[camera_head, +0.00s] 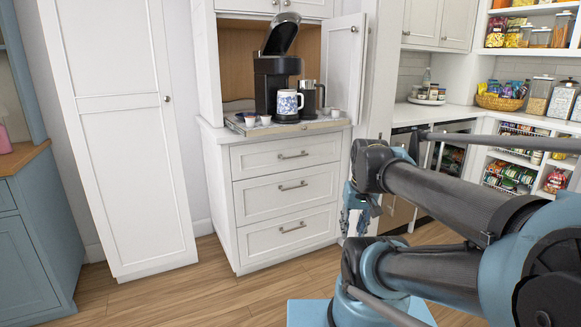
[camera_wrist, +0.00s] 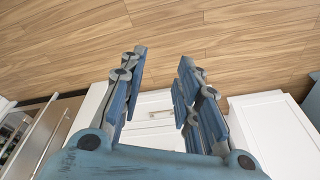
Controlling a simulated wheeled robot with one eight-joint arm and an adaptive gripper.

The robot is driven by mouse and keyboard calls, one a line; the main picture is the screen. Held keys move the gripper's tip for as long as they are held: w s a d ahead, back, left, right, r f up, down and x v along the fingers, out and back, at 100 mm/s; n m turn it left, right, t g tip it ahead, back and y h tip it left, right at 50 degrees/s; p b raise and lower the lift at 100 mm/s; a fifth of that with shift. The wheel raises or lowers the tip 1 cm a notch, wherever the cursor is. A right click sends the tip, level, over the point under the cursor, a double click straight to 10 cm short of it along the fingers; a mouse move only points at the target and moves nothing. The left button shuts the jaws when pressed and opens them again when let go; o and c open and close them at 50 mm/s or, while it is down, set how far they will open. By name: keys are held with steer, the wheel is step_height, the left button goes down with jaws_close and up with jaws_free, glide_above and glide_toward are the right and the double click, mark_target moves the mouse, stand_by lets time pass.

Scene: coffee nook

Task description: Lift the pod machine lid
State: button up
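The black pod machine (camera_head: 272,86) stands on a tray in the cabinet nook in the head view. Its lid (camera_head: 282,34) is raised and tilted up above the body. A white mug with a blue pattern (camera_head: 288,104) stands at the front of the machine. My gripper (camera_head: 358,212) hangs low to the right of the drawer cabinet, well apart from the machine. In the wrist view my gripper (camera_wrist: 160,75) has its two blue fingers spread, with only floor and cabinet fronts between and beyond them. The machine is not in the wrist view.
The tray (camera_head: 300,127) also holds small pods (camera_head: 265,120) and a dark and steel container (camera_head: 309,97). An open cabinet door (camera_head: 343,68) stands right of the nook. White drawers (camera_head: 288,185) are below. The wooden floor (camera_head: 190,295) in front is clear.

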steer(key=s+f, duration=0.1)
steer(key=f, duration=0.1)
steer(key=shift+s+d+f, duration=0.35)
steer(key=shift+s+d, duration=0.05)
steer(key=c, duration=0.4)
steer(key=shift+f, duration=0.15)
jaws_close()
steer(key=w+d+r+t+h, duration=0.1)
steer(key=w+r+t, duration=0.4)
steer(key=w+r, duration=0.9)
steer(key=n+t+y, duration=0.4)
steer(key=t+y, duration=0.6)
steer(key=t, duration=0.5)
glide_toward(295, 13)
steer(key=w+a+r, duration=0.1)
steer(key=w+r, duration=0.1)
steer(key=w+a+r, duration=0.2)
steer(key=shift+a+r, duration=0.25)
